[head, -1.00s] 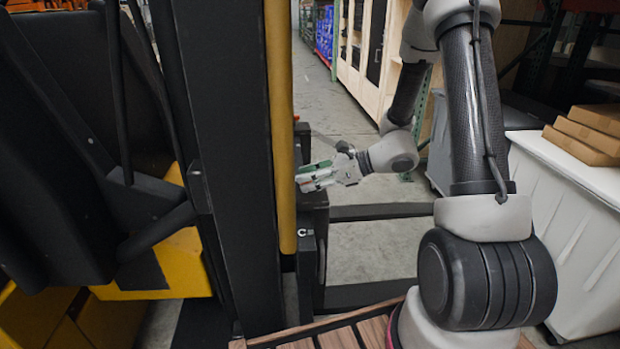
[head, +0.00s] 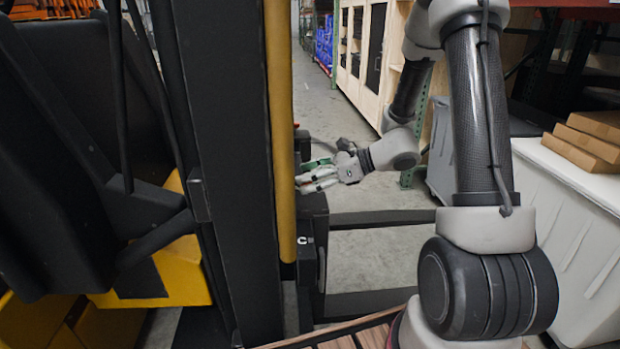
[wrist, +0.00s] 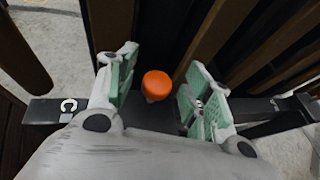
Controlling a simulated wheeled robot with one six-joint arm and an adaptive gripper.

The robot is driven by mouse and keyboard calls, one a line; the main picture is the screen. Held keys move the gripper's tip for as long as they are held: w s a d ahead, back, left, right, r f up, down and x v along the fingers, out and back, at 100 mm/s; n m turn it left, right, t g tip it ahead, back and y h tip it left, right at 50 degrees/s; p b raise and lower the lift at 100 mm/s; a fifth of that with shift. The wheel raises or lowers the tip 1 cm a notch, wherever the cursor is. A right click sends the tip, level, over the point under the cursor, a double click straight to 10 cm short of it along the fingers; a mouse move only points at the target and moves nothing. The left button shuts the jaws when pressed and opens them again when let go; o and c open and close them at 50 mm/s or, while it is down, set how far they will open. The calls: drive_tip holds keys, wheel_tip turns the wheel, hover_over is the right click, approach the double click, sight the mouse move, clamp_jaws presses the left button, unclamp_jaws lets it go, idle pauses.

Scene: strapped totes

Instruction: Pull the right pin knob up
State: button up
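An orange-red round pin knob (wrist: 156,84) shows in the wrist view on the dark carriage bar, between the fingers of my gripper (wrist: 160,92). The fingers, with green pads, are spread on its left and right, and I see a gap on both sides of it. The letter C is on the bar to the left of the knob. In the head view my gripper (head: 312,175) is beside the yellow mast edge, above the dark carriage (head: 312,235). The knob is not clearly seen there.
The black and yellow mast (head: 280,130) stands close to the left of my gripper. Dark forks (head: 375,218) reach to the right, above a wooden pallet (head: 350,335). A white bin (head: 575,200) with cardboard boxes (head: 590,140) stands at the right.

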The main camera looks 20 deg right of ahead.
drive_tip(key=v, duration=1.2)
idle(0.3)
drive_tip(key=s+d+f+n+g+h, duration=0.1)
drive_tip(key=s+d+n+g+h, duration=0.15)
drive_tip(key=s+n, duration=0.4)
drive_tip(key=s+d+f+n+g+h, duration=0.1)
drive_tip(key=s+d+n+g+h, duration=0.15)
drive_tip(key=s+n+g, duration=0.4)
drive_tip(key=s+r+n+t+h, duration=0.7)
drive_tip(key=r+n, duration=0.3)
drive_tip(key=r, duration=0.3)
drive_tip(key=shift+s, duration=0.55)
